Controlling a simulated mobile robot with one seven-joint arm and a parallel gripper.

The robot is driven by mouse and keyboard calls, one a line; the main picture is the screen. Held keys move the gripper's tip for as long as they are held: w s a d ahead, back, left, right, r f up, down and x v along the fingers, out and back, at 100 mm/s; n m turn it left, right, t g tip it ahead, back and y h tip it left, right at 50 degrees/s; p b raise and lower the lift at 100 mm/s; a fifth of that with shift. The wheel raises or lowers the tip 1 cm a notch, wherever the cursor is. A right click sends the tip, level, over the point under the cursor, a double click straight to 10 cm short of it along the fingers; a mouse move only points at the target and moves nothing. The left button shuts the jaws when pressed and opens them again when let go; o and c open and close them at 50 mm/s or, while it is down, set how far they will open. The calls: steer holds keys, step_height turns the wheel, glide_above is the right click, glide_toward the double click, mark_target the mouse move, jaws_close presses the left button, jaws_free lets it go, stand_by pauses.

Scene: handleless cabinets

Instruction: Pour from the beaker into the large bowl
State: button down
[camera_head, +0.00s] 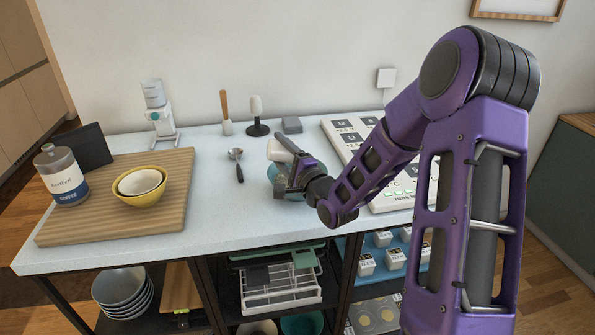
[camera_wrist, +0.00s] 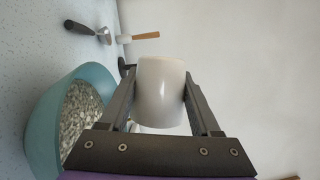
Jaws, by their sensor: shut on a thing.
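A white beaker (camera_wrist: 161,92) is held between the two fingers of my gripper (camera_wrist: 160,78) in the wrist view. In the head view, the beaker (camera_head: 281,149) looks strongly tilted, close to lying on its side. My gripper (camera_head: 292,168) is shut on it, above the counter. A teal bowl (camera_head: 273,174) stands on the counter just below, partly hidden by my gripper. The wrist view shows the teal bowl (camera_wrist: 40,125) holding grey, speckled grains, beside and below the beaker. The beaker's inside is not visible, and no falling stream can be made out.
A wooden board (camera_head: 100,229) at left carries a coffee jar (camera_head: 62,176) and a yellow bowl (camera_head: 146,200) with a white bowl inside. A metal scoop (camera_head: 238,166) lies left of the teal bowl. A white panel (camera_head: 345,128) lies behind my arm at right.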

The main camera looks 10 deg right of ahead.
steer(key=shift+d+r+m+t, duration=0.2)
steer(key=shift+d+m+t, duration=0.1)
steer(key=shift+m, duration=0.4)
stand_by(0.5)
